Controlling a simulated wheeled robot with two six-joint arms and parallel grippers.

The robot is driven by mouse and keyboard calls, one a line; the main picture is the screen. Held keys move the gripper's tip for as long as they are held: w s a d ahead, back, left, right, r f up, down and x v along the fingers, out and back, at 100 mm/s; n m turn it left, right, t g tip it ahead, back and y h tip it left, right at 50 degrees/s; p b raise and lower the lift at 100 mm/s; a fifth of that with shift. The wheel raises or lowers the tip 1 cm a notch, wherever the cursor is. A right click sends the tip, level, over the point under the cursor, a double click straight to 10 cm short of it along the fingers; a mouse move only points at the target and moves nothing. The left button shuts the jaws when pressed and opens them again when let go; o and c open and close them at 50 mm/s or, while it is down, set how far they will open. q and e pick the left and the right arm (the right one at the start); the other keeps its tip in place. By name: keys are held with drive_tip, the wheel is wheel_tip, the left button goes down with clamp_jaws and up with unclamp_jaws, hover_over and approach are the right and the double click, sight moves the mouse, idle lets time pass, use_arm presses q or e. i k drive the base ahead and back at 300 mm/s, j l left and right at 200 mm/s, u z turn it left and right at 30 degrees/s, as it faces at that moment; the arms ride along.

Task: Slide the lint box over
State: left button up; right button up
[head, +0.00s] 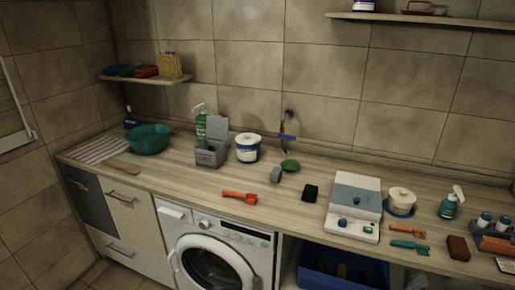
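A grey open-topped box (209,157) with a raised lid at its back stands on the wooden countertop (165,182), left of the middle. It looks like the lint box, though any label on it is too small to read. Its inside looks dark. Neither of my grippers is in view.
A teal bowl (149,138) is left of the box. A red tool (239,197) lies near the front edge. A small grey block (276,174) and a green dish (290,165) lie to the right. Countertop in front of the box is clear. A washing machine (212,262) sits below.

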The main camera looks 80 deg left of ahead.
sight(214, 160)
drive_tip(key=u, duration=3.2)
drive_tip(key=z, duration=0.45)
drive_tip(key=i+j+z, duration=0.15)
drive_tip(key=z, duration=0.15)
drive_tip(key=j+z, duration=0.3)
drive_tip(key=i+j+z, duration=0.1)
drive_tip(key=j+z, duration=0.15)
drive_tip(key=j, duration=0.15)
drive_tip(key=i+j+z, duration=0.15)
drive_tip(key=j, duration=0.9)
drive_tip(key=j+z, duration=0.2)
drive_tip(key=j, duration=0.85)
